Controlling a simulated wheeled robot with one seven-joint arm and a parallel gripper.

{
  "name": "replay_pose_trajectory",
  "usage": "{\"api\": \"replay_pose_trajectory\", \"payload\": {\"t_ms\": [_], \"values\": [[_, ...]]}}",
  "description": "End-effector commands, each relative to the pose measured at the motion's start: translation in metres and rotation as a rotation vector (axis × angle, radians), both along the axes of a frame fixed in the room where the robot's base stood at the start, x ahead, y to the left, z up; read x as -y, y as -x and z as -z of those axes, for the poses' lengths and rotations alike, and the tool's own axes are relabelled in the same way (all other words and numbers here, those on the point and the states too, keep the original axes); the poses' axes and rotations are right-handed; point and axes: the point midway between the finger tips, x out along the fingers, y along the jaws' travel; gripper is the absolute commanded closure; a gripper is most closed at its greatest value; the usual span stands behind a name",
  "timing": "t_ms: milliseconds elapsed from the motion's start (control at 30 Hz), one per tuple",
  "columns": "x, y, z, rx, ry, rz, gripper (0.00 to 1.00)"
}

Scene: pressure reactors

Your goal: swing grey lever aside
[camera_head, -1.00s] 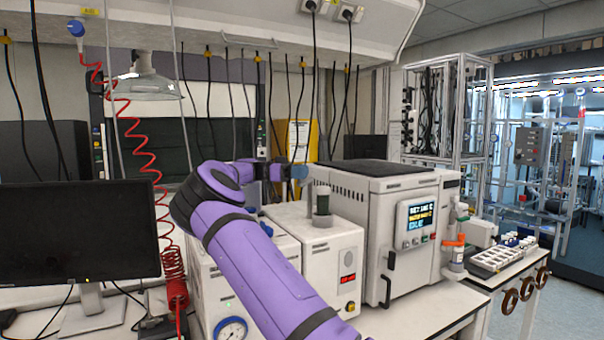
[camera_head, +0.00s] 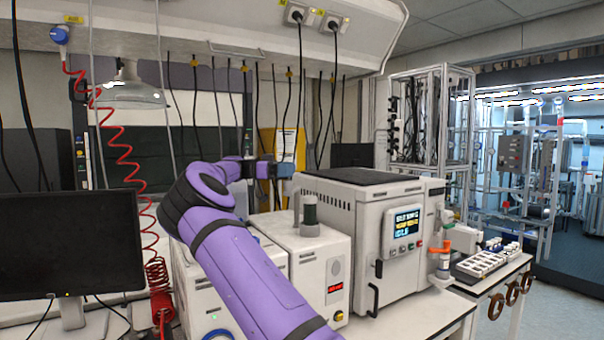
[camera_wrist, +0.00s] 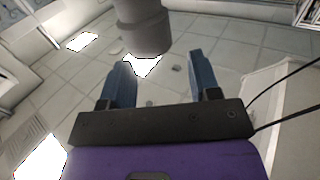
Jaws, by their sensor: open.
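I cannot pick out a grey lever with certainty. A dark, upright bar handle (camera_head: 374,290) is on the front of the white reactor cabinet (camera_head: 401,262). My gripper (camera_head: 285,170) is small in the head view, behind the cabinet's left rear corner, well away from that handle. In the wrist view my gripper's blue fingers (camera_wrist: 160,84) are spread apart with nothing between them. A thick grey cylinder (camera_wrist: 143,30) hangs into the wrist view beyond the fingertips; I cannot tell what it belongs to.
A white box (camera_head: 310,265) with a grey-green cylinder (camera_head: 309,212) on top stands left of the cabinet. An orange-capped bottle (camera_head: 440,262) and a vial tray (camera_head: 480,262) are to its right. A monitor (camera_head: 70,245) and red coiled hose (camera_head: 125,150) are at left.

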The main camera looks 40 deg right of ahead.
Motion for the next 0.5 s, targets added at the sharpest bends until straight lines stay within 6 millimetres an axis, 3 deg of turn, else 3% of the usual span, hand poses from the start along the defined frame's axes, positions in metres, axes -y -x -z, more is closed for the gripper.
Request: {"api": "replay_pose_trajectory", "payload": {"t_ms": [500], "values": [[-0.032, 0.06, -0.005, -0.001, -0.003, 0.001, 0.43]]}}
